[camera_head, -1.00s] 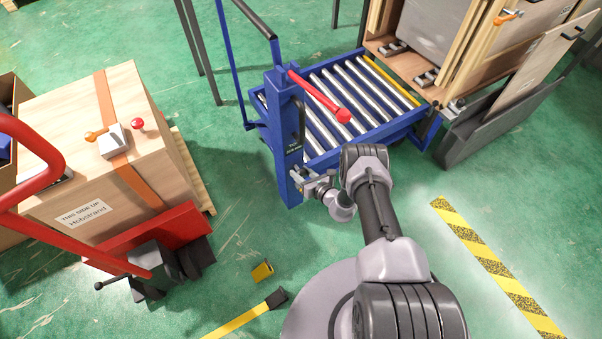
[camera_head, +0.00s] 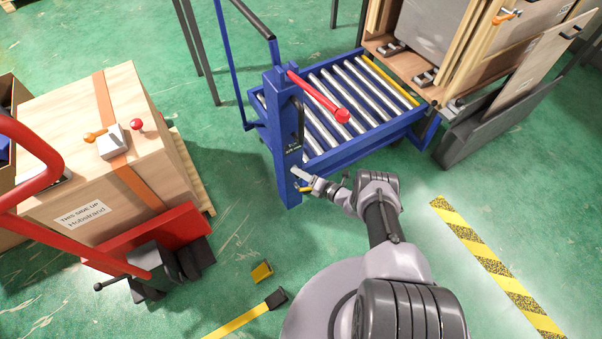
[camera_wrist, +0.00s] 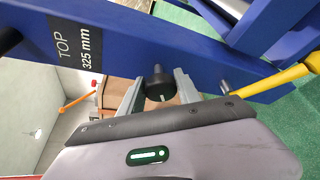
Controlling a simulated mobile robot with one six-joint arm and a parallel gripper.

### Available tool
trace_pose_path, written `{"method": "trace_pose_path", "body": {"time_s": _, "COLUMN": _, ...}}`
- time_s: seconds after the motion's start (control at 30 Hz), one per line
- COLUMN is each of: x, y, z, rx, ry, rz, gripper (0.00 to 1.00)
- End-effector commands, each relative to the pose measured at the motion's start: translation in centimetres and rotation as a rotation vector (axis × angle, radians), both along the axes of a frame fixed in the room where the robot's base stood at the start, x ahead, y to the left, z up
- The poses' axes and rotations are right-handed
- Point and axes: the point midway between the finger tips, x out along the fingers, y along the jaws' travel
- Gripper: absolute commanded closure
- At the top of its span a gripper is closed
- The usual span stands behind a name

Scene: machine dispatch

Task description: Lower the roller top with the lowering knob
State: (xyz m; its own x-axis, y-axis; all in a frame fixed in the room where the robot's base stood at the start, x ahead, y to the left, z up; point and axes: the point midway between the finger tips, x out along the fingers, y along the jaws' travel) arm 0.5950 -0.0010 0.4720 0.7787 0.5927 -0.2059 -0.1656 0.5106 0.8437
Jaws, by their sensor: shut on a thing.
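The roller top (camera_head: 378,138) is a blue frame with silver rollers and a yellow bar at its far end. It is joined to a blue post (camera_head: 284,160). The lowering knob (camera_wrist: 158,82) is a small dark knob on the post's face, beside a label (camera_wrist: 78,42) reading "TOP 325 mm". My gripper (camera_head: 300,180) is at the lower part of the post; in the wrist view my gripper (camera_wrist: 160,90) has one finger on each side of the knob and is shut on it. In the head view the knob is hidden.
A yellow lever (camera_wrist: 290,76) and a small pin (camera_wrist: 224,86) are right of the knob. A red-ended handle (camera_head: 320,97) juts over the rollers. A strapped wooden crate (camera_head: 75,150) and red pallet-truck handle (camera_head: 25,150) stand left. Green floor is open at right.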

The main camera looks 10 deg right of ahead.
Motion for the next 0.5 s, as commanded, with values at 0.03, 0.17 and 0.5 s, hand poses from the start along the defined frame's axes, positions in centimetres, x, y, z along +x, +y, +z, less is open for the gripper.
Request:
{"method": "trace_pose_path", "body": {"time_s": 0.03, "x": -0.10, "y": 0.03, "z": -0.12, "rx": 0.011, "ry": 0.005, "rz": 0.001, "gripper": 1.00}}
{"method": "trace_pose_path", "body": {"time_s": 0.17, "x": -0.09, "y": 0.01, "z": -0.11, "rx": 0.037, "ry": 0.014, "rz": 0.000, "gripper": 1.00}}
{"method": "trace_pose_path", "body": {"time_s": 0.5, "x": -0.04, "y": -0.01, "z": -0.06, "rx": 0.051, "ry": 0.017, "rz": 0.000, "gripper": 1.00}}
